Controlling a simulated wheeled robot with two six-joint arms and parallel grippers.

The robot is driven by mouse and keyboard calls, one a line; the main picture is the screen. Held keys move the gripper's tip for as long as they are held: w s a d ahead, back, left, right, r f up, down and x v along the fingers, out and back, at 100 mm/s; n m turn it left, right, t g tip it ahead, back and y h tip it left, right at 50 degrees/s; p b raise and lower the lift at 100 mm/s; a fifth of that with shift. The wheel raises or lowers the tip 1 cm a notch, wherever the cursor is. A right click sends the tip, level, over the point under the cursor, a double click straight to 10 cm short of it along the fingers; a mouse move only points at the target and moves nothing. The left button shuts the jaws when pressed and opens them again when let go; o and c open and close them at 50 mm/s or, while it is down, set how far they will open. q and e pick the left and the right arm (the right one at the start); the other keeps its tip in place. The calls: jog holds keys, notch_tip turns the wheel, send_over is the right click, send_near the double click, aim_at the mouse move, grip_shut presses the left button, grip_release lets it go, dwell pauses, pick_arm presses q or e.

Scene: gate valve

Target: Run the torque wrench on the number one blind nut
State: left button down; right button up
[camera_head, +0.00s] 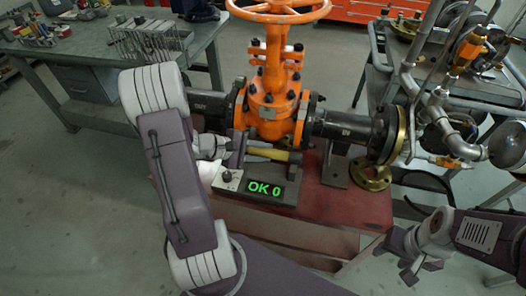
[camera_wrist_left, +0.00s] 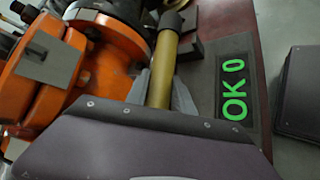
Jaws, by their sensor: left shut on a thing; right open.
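The orange gate valve (camera_head: 273,90) stands in the middle of the head view, with bolted flanges on both sides. I cannot tell which nut is number one. My right gripper (camera_head: 421,264) is open and empty at the lower right.
A dark box with a green "OK 0" display (camera_head: 265,189) sits on the red stand (camera_head: 345,205), close below the handle. A brass-edged flange (camera_head: 371,174) lies at the stand's right. A cart of pipework (camera_head: 470,90) is at right, a workbench (camera_head: 95,45) at left.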

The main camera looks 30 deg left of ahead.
pick_arm(q)
jog(key=shift+f+b, duration=1.35)
jog(key=shift+f, duration=0.25)
pick_arm(e)
jog(key=shift+f, duration=1.7)
pick_arm(q)
jog(key=c, duration=1)
grip_release()
jog(key=p+v, duration=0.2)
jog(key=v, duration=0.7)
pick_arm(e)
notch_tip(320, 180, up, 3)
jog(key=shift+f, duration=0.2)
